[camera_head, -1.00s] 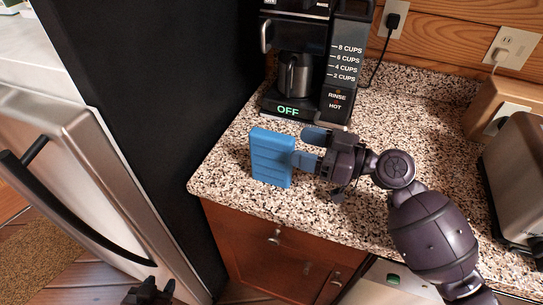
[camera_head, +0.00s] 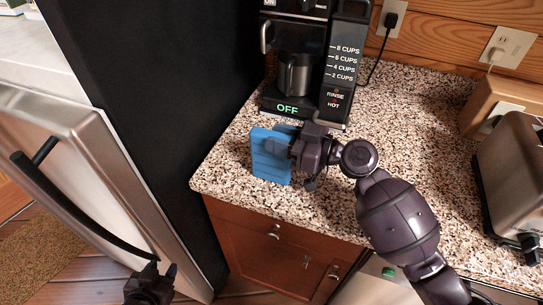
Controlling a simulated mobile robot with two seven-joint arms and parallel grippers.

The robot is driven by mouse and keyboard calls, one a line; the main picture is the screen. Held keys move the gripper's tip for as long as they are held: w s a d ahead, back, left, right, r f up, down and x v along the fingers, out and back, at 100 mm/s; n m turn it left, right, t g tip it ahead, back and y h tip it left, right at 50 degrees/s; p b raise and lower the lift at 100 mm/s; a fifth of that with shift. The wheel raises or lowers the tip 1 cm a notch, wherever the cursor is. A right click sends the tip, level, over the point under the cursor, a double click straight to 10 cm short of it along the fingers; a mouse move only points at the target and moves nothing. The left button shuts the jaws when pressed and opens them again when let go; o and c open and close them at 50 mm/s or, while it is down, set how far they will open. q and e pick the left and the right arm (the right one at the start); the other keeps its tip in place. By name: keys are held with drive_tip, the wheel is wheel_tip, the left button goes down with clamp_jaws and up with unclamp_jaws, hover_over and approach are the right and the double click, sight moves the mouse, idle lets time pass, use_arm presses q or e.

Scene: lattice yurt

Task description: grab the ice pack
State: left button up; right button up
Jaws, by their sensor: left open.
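The ice pack (camera_head: 268,168) is a blue ribbed slab standing upright on the speckled counter, near its front left corner. My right gripper (camera_head: 280,141) is at the pack's upper right edge, one finger in front of the pack and the other behind it. The fingers straddle the edge; whether they press on it cannot be told. The gripper hides the pack's upper right part. My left gripper (camera_head: 161,272) is open and empty, low at the bottom left by the fridge handle, far from the pack.
A black coffee maker (camera_head: 334,92) with a metal jug stands just behind the pack. A toaster (camera_head: 512,182) and a wooden box (camera_head: 490,107) are at the right. The fridge (camera_head: 85,150) is at the left. The counter's middle (camera_head: 425,130) is clear.

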clamp_jaws()
drive_tip(key=shift+r, duration=0.1)
